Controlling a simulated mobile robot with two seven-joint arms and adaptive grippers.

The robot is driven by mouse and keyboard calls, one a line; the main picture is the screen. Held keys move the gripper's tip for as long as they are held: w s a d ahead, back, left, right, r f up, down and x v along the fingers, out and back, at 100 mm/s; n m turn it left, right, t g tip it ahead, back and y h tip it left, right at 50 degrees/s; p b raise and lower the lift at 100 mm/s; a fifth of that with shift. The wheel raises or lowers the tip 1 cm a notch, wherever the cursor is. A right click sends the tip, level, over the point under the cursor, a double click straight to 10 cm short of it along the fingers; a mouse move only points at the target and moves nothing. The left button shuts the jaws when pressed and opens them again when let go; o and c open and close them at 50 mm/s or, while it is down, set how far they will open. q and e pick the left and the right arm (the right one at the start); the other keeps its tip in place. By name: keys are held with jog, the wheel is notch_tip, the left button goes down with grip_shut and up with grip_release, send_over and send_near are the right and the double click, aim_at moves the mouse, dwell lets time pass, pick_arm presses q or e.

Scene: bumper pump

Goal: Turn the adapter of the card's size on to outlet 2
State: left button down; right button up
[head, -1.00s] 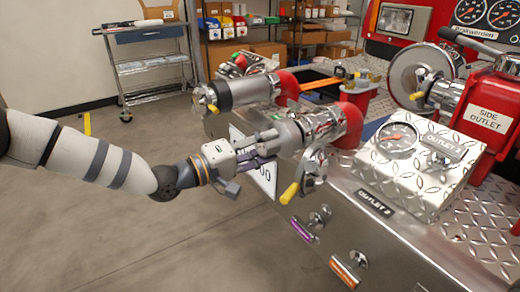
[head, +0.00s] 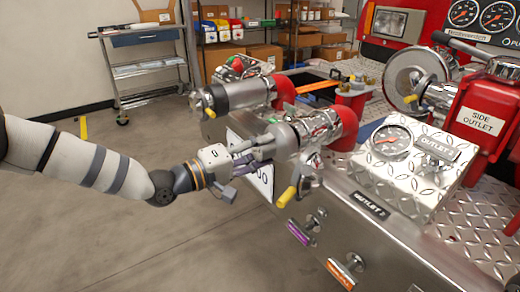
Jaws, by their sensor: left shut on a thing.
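My left gripper (head: 258,150) is shut on a grey ring-like adapter (head: 284,141) at the mouth of the nearer chrome outlet (head: 318,127), with the red elbow (head: 344,122) behind it. The adapter lines up with the outlet; its thread is too small to see. The label on the bumper in front of this outlet appears to read OUTLET 2 (head: 370,206). A white plate with black figures (head: 264,182) on the bumper front is partly hidden by the gripper. My right gripper is not in view.
A second chrome outlet (head: 262,92) with a dark band stands behind. A yellow-tipped lever (head: 287,196) hangs just right of my gripper. A pressure gauge panel (head: 392,141) sits to the right, and purple (head: 298,233) and orange (head: 340,274) tags are below.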

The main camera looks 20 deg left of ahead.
aim_at(274, 144)
pick_arm(q)
jog(key=shift+w+d+r, duration=0.2)
jog(key=shift+w+d, duration=0.1)
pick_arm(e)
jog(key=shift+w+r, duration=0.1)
pick_arm(q)
jog(key=shift+x, duration=1.25)
dwell(1.0)
jog(key=shift+w+d, duration=0.1)
jog(key=shift+w, duration=0.05)
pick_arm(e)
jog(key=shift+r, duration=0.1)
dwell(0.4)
pick_arm(q)
jog(key=m+p, duration=0.2)
jog(key=m, duration=0.1)
jog(key=shift+r+m, duration=0.3)
jog(key=shift+f+m+p, duration=0.15)
jog(key=shift+m+p, duration=0.4)
jog(key=shift+m, duration=0.15)
jog(key=shift+f, duration=0.2)
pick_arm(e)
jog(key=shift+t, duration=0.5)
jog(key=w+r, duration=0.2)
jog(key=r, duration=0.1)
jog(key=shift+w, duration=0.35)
